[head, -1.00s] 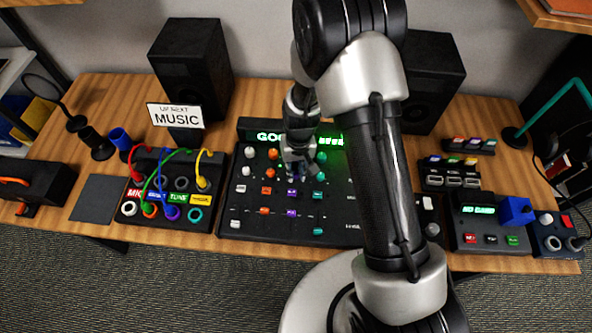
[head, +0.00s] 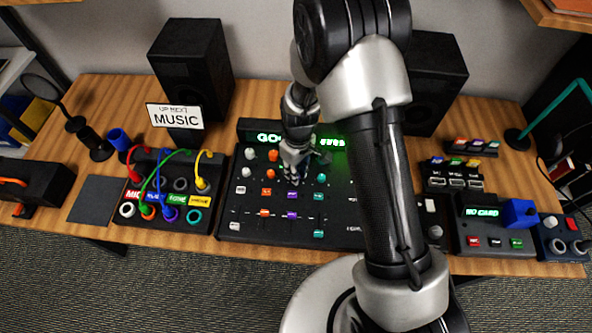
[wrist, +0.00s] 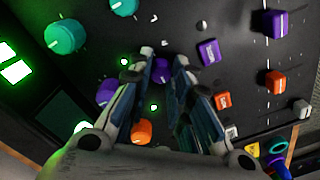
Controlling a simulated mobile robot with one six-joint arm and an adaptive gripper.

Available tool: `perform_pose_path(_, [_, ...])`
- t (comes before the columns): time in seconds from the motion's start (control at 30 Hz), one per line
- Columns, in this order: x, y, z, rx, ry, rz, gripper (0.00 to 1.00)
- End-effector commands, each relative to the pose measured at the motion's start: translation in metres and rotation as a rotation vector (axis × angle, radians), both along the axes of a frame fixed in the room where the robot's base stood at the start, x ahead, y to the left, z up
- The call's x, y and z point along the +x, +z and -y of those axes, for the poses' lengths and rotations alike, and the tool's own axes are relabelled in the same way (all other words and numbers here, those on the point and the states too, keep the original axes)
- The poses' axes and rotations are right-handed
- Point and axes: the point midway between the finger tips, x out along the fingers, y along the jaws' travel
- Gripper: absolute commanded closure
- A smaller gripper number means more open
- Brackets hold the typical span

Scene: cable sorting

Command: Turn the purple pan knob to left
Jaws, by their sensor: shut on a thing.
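The black mixer board (head: 340,215) lies at the middle of the desk, with white, orange, purple and teal columns of controls. My gripper (head: 293,181) reaches down onto the purple column. In the wrist view my gripper (wrist: 163,62) has its fingers close together, pointing at the board. The purple pan knob between them is mostly hidden, so its pointer cannot be read. Another purple knob (wrist: 107,91) stands left of the fingers. A purple button (wrist: 208,51) and a purple slider (wrist: 276,23) lie to the right, apart from the fingers.
Close by in the wrist view are a teal knob (wrist: 64,37), an orange knob (wrist: 140,131) and an orange button (wrist: 222,101). A cable patch box (head: 175,197) stands left of the mixer. A "MUSIC" sign (head: 176,117) and two speakers are behind.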

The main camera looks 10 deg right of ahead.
Motion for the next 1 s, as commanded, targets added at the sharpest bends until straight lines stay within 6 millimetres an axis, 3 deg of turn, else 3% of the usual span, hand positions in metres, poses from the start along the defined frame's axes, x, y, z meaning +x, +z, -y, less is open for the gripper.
perform_pose_path(0.43, [0.0006, 0.0004, -0.0001, 0.000, 0.007, 0.002, 1.00])
perform_pose_path(0.47, [0.0006, 0.0004, -0.0001, 0.000, 0.007, 0.002, 0.79])
perform_pose_path(0.5, [0.0006, 0.0004, -0.0001, 0.000, 0.007, 0.002, 0.77])
perform_pose_path(0.73, [0.0004, 0.0002, 0.0000, 0.000, 0.006, 0.002, 0.61])
perform_pose_path(1.0, [0.0001, 0.0001, 0.0000, 0.000, 0.006, 0.000, 0.61])
